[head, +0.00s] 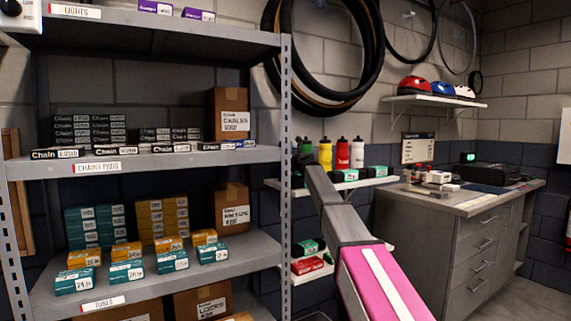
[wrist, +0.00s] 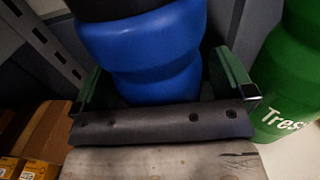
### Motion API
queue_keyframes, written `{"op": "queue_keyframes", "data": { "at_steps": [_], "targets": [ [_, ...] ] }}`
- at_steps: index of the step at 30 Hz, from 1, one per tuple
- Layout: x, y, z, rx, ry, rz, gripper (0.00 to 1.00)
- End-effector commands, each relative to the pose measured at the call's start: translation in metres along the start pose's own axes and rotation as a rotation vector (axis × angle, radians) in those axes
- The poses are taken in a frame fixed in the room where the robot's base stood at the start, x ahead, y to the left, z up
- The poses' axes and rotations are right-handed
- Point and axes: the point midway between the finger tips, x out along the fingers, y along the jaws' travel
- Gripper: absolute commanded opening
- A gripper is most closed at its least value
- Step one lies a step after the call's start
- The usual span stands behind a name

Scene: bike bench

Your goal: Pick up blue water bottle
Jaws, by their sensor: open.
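The blue water bottle (wrist: 155,62) fills the top middle of the wrist view, upright, with a dark upper part. My gripper (wrist: 162,80) is open, with one green-edged finger on each side of the bottle's lower body. I cannot tell whether either finger touches it. In the head view I cannot make out the blue bottle; the rack post and my arm cover that end of the small bottle shelf.
A green bottle (wrist: 292,85) stands close right of my gripper. Yellow (head: 325,153), red (head: 342,154) and white (head: 357,153) bottles line the wall shelf (head: 378,182). The metal rack's post (head: 286,120) is close on the left. A workbench (head: 470,200) stands right.

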Motion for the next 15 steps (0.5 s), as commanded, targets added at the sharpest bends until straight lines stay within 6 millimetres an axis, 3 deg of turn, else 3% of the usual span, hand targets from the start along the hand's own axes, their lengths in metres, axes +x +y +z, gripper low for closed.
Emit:
{"op": "queue_keyframes", "data": {
  "at_steps": [2, 3, 7, 15],
  "targets": [
    [-0.0007, 0.0001, 0.0, 0.0, 0.0, 0.0, 1.0],
    [-0.0007, 0.0001, 0.0, 0.0, 0.0, 0.0, 0.94],
    [-0.0008, 0.0, 0.0001, 0.0, 0.0, 0.0, 0.51],
    [-0.0009, -0.0001, 0.0005, 0.0, 0.0, 0.0, 0.49]
  ]
}}
